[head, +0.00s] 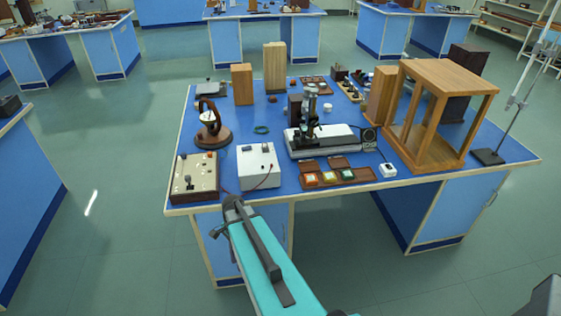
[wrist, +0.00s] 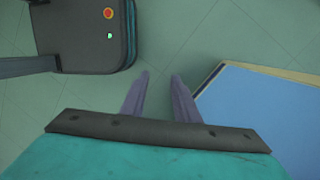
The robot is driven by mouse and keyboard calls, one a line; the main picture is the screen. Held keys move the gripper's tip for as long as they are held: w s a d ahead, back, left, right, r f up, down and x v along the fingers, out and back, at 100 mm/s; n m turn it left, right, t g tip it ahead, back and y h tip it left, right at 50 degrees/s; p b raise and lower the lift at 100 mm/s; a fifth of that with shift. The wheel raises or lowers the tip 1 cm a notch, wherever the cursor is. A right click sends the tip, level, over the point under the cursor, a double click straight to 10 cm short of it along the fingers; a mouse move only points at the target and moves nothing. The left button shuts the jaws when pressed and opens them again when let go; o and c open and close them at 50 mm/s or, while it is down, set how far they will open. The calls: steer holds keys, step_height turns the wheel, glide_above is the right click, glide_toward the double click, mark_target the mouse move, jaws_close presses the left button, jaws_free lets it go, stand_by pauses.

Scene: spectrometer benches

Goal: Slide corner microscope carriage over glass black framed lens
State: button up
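The microscope (head: 311,108) stands upright on a pale, dark-edged base (head: 336,137) in the middle of the blue bench in the head view. A small black-framed round piece (head: 369,135) is at the right end of that base; I cannot tell if it is the lens. Which part is the carriage is too small to tell. My gripper (head: 232,203) is at the bench's front edge, well left of and nearer than the microscope. In the wrist view, its two fingers (wrist: 161,76) are apart with only floor between them.
A white box (head: 258,166) and a beige switch box (head: 194,178) are near the front edge. A brown tray with coloured squares (head: 338,178) lies before the microscope. A wooden frame (head: 440,105) stands right. In the wrist view, a blue bench corner (wrist: 265,115) is at right.

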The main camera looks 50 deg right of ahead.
steer(key=s+a+f+n+g+h+b, duration=0.2)
steer(key=s+a+f+n+g+b, duration=0.1)
steer(key=s+a+f+n, duration=1.4)
steer(key=s+n+g, duration=0.1)
steer(key=s+n, duration=0.2)
steer(key=s, duration=0.1)
steer(key=shift+a+f+b, duration=0.3)
steer(key=shift+f+b, duration=0.05)
steer(key=shift+b, duration=0.05)
steer(key=shift+d, duration=0.1)
